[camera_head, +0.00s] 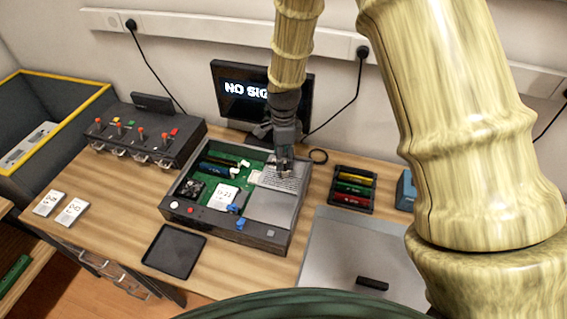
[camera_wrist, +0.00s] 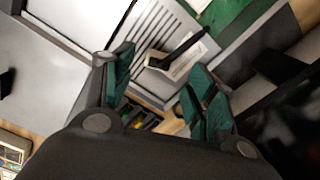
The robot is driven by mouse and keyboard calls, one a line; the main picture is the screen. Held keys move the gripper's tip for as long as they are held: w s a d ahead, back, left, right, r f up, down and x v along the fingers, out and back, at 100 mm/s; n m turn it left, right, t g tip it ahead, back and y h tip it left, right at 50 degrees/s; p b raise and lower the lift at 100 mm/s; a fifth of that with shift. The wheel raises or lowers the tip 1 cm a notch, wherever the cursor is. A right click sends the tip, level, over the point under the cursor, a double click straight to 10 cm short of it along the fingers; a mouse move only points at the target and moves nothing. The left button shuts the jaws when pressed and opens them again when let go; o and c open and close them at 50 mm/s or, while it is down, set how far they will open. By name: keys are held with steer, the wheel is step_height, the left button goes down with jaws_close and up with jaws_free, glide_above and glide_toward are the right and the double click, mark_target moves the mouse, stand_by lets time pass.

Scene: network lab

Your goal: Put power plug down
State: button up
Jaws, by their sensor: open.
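My gripper (camera_head: 284,164) points down over the back right part of the open grey device case (camera_head: 247,233) on the wooden table. In the wrist view its two green-padded fingers (camera_wrist: 160,78) are spread apart. A small pale block with a black bar on it (camera_wrist: 178,62) lies on or just above the slotted grey plate, near the fingertips. It may be the power plug, but I cannot tell for sure. I cannot tell whether a finger touches it. Black plugs with cords sit in the wall strip, at the left (camera_head: 130,24) and near the monitor (camera_head: 362,51).
A monitor (camera_head: 240,88) stands behind the case. A switch box (camera_head: 140,135) is at left and a tray of coloured modules (camera_head: 353,188) at right. An empty black tray (camera_head: 173,251) lies in front. A grey mat (camera_head: 335,250) has a small black object (camera_head: 372,283) on it.

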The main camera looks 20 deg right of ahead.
step_height(320, 180, up, 8)
steer(key=b, duration=0.2)
steer(key=shift+r, duration=0.15)
steer(key=shift+r, duration=0.1)
stand_by(0.5)
